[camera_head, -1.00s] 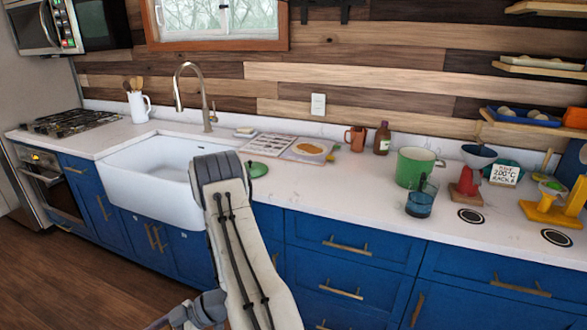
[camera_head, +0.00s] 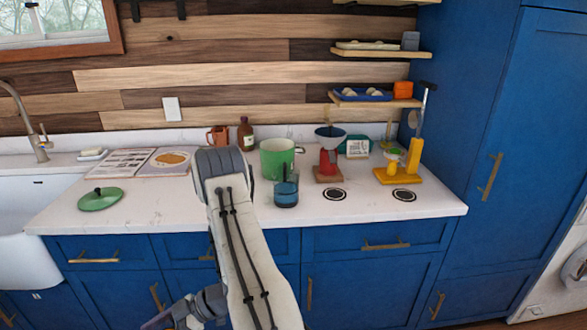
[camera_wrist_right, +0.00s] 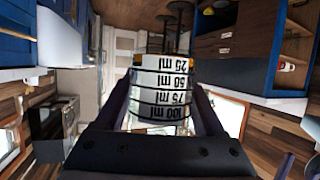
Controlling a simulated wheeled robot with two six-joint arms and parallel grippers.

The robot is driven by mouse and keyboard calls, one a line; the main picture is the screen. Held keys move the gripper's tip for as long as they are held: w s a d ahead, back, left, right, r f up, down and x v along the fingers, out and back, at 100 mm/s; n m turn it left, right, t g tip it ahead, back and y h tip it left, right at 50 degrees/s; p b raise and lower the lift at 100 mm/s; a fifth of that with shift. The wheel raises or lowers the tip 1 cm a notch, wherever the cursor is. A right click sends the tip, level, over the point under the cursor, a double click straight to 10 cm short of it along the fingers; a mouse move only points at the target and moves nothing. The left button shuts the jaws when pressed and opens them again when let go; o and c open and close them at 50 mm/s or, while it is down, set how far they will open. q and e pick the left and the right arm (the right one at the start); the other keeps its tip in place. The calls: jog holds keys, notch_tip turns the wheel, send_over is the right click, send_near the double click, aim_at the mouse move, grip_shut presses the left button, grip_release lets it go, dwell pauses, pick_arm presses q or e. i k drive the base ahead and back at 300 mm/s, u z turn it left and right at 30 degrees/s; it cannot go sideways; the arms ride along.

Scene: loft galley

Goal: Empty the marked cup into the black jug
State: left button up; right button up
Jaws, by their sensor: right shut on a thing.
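The marked cup (camera_wrist_right: 160,82) is in the right wrist view. It has white bands with dark lettering, "25 ml" to "100 ml", which reads upside down in that view. My right gripper (camera_wrist_right: 160,100) is shut on it, with a finger on each side. The cup's inside is hidden, so I cannot tell what it holds. I see no black jug in either view.
On the white counter (camera_head: 140,212) stand a green pot (camera_head: 276,160), a glass with blue contents (camera_head: 286,192), a red stand with a dark funnel (camera_head: 328,160) and a yellow stand (camera_head: 395,176). A green lid (camera_head: 100,199) lies left. A tall blue cabinet (camera_head: 490,110) bounds the right end.

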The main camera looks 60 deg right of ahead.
aim_at(286, 183)
jog(key=z, duration=1.25)
